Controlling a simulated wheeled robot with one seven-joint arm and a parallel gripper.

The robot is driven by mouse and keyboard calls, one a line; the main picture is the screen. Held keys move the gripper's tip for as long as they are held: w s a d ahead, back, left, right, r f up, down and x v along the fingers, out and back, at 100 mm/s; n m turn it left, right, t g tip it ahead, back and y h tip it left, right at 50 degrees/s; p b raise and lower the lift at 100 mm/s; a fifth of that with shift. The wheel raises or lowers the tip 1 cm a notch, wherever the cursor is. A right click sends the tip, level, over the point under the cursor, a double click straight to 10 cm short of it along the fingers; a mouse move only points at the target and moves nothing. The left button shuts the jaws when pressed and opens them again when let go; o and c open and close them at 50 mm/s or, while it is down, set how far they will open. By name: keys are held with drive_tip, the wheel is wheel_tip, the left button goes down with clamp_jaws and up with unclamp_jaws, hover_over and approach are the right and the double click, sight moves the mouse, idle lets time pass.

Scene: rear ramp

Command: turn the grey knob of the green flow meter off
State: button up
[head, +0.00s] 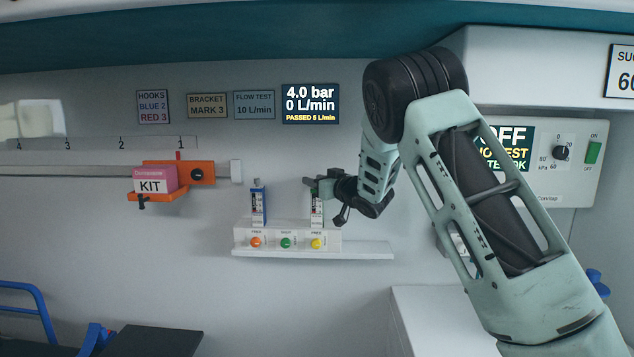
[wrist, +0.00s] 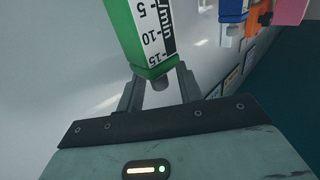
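The green flow meter (head: 317,208) stands upright on the white wall shelf, its upper part beside my gripper. In the wrist view the green flow meter (wrist: 143,35) shows its scale, with the 15 end nearest my fingers. My gripper (wrist: 160,78) has its two fingers apart, one to each side of that end, with a gap between them. A small dark part, probably the grey knob (wrist: 160,83), shows between the fingers; most of it is hidden. In the head view my gripper (head: 312,184) covers the knob. The display (head: 310,104) reads 4.0 bar, 0 L/min, PASSED 5 L/min.
A blue flow meter (head: 259,206) stands to the left on the same shelf (head: 360,249). Orange, green and yellow buttons sit in front below. An orange bracket (head: 203,173) with a pink kit box (head: 155,180) is farther left. A suction unit (head: 565,190) is at right.

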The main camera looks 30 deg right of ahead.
drive_tip(key=s+d+b, duration=0.2)
drive_tip(key=s+b, duration=0.2)
drive_tip(key=s, duration=1.3)
drive_tip(key=shift+s, duration=0.15)
drive_tip(key=s+a+f+g, duration=0.2)
drive_tip(key=a+f+g, duration=0.25)
drive_tip(key=a, duration=0.65)
drive_tip(key=s+a+f+g, duration=0.25)
drive_tip(key=a+f, duration=0.35)
drive_tip(key=a, duration=0.4)
drive_tip(key=s+a+f+n+g, duration=0.2)
drive_tip(key=s+a+g, duration=0.1)
drive_tip(key=s, duration=0.6)
drive_tip(key=s+a+f+n+g+h, duration=0.1)
drive_tip(key=s+a+f+n+g, duration=0.1)
drive_tip(key=s, duration=0.8)
drive_tip(key=s+a+f+n+g, duration=0.2)
drive_tip(key=s+a+g, duration=0.3)
drive_tip(key=s+a, duration=0.3)
drive_tip(key=shift+s+f+g+h, duration=0.3)
drive_tip(key=shift+s+f+g, duration=0.1)
drive_tip(key=shift+s+f, duration=0.5)
